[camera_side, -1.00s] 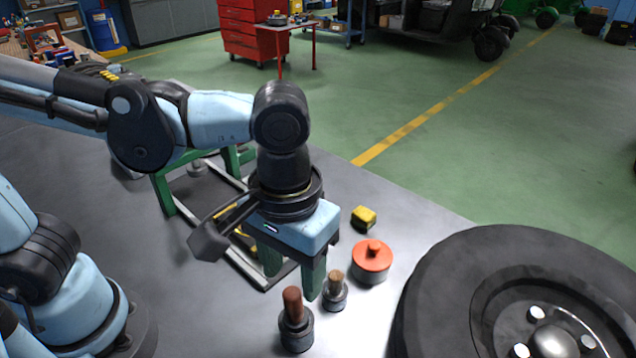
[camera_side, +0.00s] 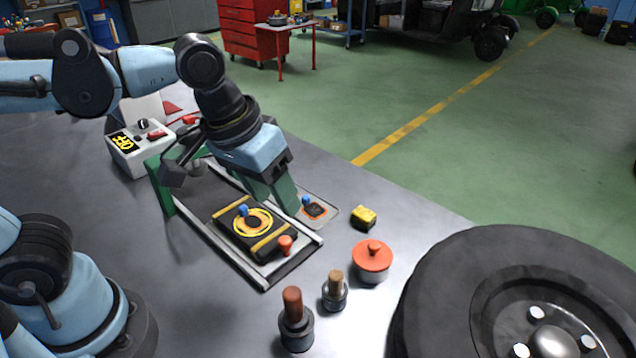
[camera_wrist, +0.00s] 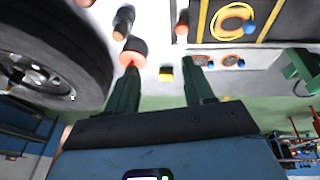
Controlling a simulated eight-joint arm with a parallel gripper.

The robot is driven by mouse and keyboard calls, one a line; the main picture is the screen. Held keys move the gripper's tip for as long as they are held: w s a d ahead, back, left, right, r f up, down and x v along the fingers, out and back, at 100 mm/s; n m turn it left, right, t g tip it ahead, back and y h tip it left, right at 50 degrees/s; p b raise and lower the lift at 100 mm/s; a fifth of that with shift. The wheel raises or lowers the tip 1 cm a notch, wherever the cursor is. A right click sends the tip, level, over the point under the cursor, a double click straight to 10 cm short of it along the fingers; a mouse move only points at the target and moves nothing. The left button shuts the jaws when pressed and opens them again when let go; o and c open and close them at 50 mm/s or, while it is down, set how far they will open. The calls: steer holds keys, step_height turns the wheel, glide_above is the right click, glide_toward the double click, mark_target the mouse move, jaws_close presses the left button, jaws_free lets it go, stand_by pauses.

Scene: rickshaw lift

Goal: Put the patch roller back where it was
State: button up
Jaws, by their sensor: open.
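No piece is plainly recognisable as the patch roller. Two upright pieces stand at the front: a brown-handled one (camera_side: 293,305) in a dark base and a smaller tan-handled one (camera_side: 335,291). A small plate (camera_side: 327,217) right of the rail frame bears a dark, orange-edged pad with a blue knob (camera_side: 305,200); the plate also shows in the wrist view (camera_wrist: 255,62). My gripper (camera_side: 277,203) is open, its green fingers pointing down above the frame's far right side beside that plate. In the wrist view nothing is between the fingers of my gripper (camera_wrist: 162,76) at close range.
The rail frame (camera_side: 308,248) holds a black block with a yellow ring (camera_side: 252,222) and a red knob (camera_side: 285,244). An orange-lidded tin (camera_side: 372,258), a yellow block (camera_side: 364,217) and a large wheel (camera_side: 525,290) stand to the right. A white control box (camera_side: 140,150) is behind.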

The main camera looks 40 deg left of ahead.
steer(key=a+f+t, duration=0.1)
steer(key=a+t, duration=0.1)
steer(key=a, duration=0.3)
steer(key=w+a+f+m+t+y, duration=0.1)
steer(key=a+f, duration=0.1)
steer(key=a, duration=0.3)
steer(key=shift+w+t, duration=0.3)
steer(key=shift+t, duration=0.1)
steer(key=shift+f, duration=0.1)
stand_by(0.3)
